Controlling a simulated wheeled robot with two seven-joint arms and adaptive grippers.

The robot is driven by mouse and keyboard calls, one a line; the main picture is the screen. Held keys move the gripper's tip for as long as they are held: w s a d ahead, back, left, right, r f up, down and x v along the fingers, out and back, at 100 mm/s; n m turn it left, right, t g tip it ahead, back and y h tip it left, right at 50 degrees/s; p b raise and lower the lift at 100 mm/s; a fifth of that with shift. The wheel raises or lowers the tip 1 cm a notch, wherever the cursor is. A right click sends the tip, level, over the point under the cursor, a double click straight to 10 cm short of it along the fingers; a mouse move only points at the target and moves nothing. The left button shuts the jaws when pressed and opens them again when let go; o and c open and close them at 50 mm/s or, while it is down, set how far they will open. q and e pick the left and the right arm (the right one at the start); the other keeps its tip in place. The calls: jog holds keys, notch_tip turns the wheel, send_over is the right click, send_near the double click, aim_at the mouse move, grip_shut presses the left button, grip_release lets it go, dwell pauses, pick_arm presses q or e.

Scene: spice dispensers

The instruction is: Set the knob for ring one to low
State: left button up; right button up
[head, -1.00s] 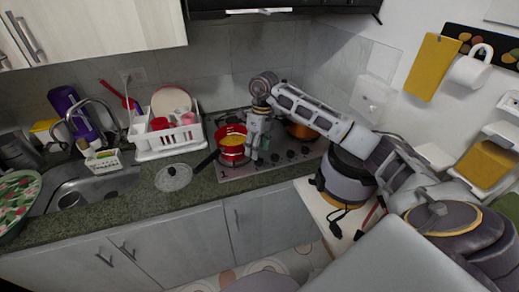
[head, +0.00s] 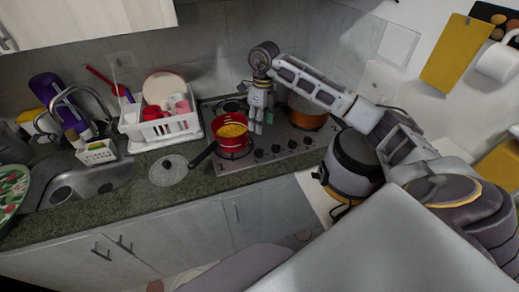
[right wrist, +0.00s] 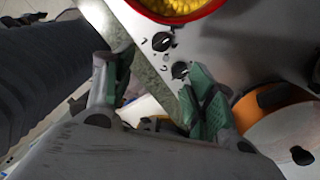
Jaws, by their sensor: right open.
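The silver stove (head: 225,165) has a row of dark knobs (head: 276,149) along its front right of the red pot (head: 232,143). In the right wrist view, two knobs show near the red pot's rim (right wrist: 185,21): an upper knob (right wrist: 162,41) and a lower knob (right wrist: 180,70). Small marks are printed beside them, too blurred to read. I cannot tell which knob is ring one's. My right gripper (head: 257,125) hangs above the stove, right of the red pot. In the wrist view, its green-padded fingers (right wrist: 160,88) are apart and empty. My left gripper is out of view.
An orange pot (head: 308,113) stands on the stove to the right. A glass lid (head: 168,170) lies on the counter (head: 120,200) left of the red pot's handle. A dish rack (head: 155,128) and sink (head: 95,178) are further left. A dark appliance (head: 352,165) is at right.

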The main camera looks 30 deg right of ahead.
aim_at(260, 150)
jog(key=f, duration=0.4)
jog(key=f+p, duration=0.1)
jog(key=f, duration=0.3)
jog(key=f+p, duration=0.1)
jog(key=f, duration=0.3)
jog(key=shift+s+a+f, duration=0.15)
jog(key=shift+a, duration=0.25)
jog(key=shift+f, duration=0.8)
jog(key=c, duration=1)
